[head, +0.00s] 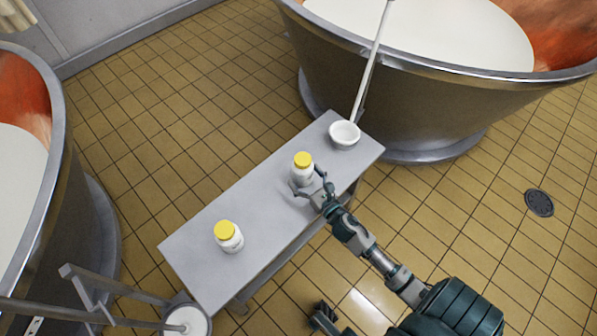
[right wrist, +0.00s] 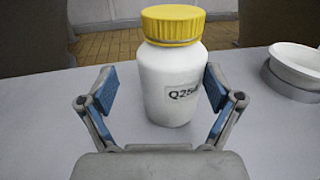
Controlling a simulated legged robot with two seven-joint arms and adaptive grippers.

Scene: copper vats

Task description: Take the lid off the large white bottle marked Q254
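The large white bottle marked Q254 (head: 302,173) stands upright on the grey table with its yellow lid (head: 303,159) on. In the right wrist view the bottle (right wrist: 171,85) and its yellow lid (right wrist: 173,24) show close up, with the label facing the camera. My right gripper (head: 313,187) is open at the bottle, with one finger on each side of its body. In the right wrist view my right gripper (right wrist: 158,90) shows gaps between its blue pads and the bottle.
Another white bottle with a yellow lid (head: 229,237) stands nearer on the table (head: 205,248). A white bowl (head: 344,134) with a long-handled tool (head: 371,62) beside it is at the far end. Copper vats (head: 400,90) stand behind and at left.

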